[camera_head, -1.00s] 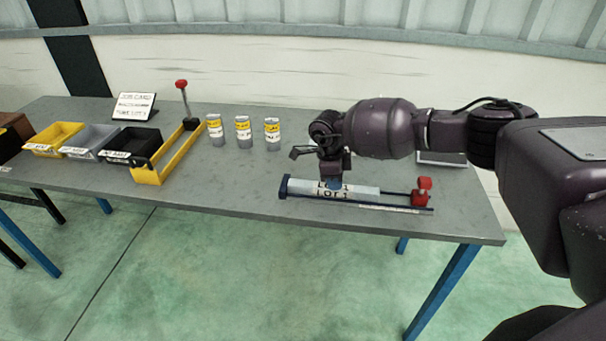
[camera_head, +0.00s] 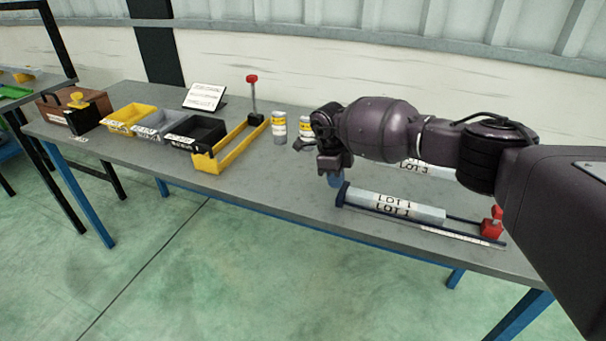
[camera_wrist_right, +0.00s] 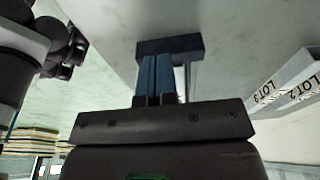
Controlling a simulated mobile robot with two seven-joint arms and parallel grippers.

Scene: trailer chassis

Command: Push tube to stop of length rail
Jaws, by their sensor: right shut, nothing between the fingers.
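The length rail (camera_head: 468,235) lies near the table's front edge, with a dark blue end block (camera_head: 343,192) at its left and a red stop (camera_head: 493,223) at its right. The tube (camera_head: 400,208), pale grey and marked LOT 1, lies along the rail. Its left end is at or very near the blue block, and a stretch of bare rail separates it from the red stop. My right gripper (camera_head: 334,182) is shut and empty, fingers down, just beside the rail's left end. It also shows in the wrist view (camera_wrist_right: 157,80). My left gripper is out of view.
Left of my gripper stand labelled cans (camera_head: 279,128), a yellow frame (camera_head: 236,150) and several bins (camera_head: 130,117).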

